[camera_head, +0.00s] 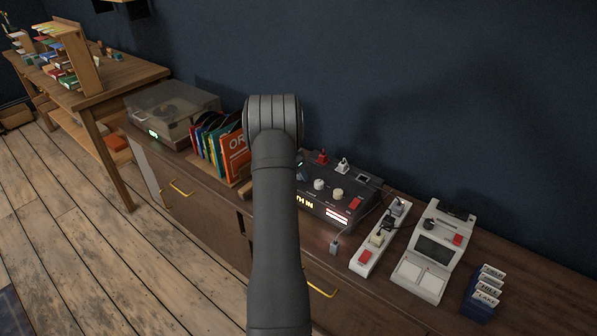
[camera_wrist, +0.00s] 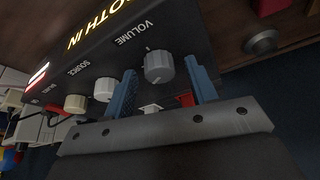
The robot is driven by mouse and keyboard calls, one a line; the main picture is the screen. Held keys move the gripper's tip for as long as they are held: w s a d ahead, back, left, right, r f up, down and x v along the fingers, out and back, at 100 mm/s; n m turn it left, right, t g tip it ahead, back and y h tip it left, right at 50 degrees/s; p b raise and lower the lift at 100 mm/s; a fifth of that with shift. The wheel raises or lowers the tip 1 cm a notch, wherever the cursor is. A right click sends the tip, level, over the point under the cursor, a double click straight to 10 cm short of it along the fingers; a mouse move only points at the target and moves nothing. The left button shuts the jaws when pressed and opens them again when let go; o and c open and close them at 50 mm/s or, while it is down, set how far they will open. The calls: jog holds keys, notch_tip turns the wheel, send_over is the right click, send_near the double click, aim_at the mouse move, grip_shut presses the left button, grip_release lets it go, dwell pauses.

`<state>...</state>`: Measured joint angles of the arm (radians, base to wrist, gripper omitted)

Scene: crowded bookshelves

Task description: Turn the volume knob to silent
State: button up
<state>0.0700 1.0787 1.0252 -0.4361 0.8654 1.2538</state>
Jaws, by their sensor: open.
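The grey volume knob (camera_wrist: 158,66) sits under the label VOLUME on the dark amplifier (camera_wrist: 100,45) in the wrist view. A pale mark shows near its upper edge. My gripper (camera_wrist: 160,72) is open, with one blue finger on each side of the knob. The fingers appear apart from it; I cannot tell whether either touches. In the head view the amplifier (camera_head: 350,206) stands on the cabinet. My arm covers its left part, and neither the volume knob nor my gripper can be made out there.
The source knob (camera_wrist: 105,89) and another knob (camera_wrist: 75,104) sit beside the volume knob. Records (camera_head: 216,142) and a turntable (camera_head: 172,112) stand left of my arm. A power strip (camera_head: 381,238) and a white device (camera_head: 434,249) stand right of the amplifier.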

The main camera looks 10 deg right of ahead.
jog(key=c, duration=1)
jog(key=shift+n, duration=0.3)
jog(key=shift+o, duration=0.2)
jog(key=n+t+y, duration=0.1)
jog(key=n, duration=0.4)
jog(key=shift+s+d+t+y, duration=0.1)
jog(key=shift+d+t+y, duration=0.05)
jog(key=shift+t+y, duration=0.25)
jog(key=n+y, duration=0.1)
jog(key=n, duration=0.2)
jog(key=n+y, duration=0.1)
jog(key=n, duration=0.2)
jog(key=shift+d+t, duration=0.1)
jog(key=shift+t, duration=0.2)
jog(key=shift+n, duration=0.4)
jog(key=o, duration=1)
jog(key=shift+c, duration=0.2)
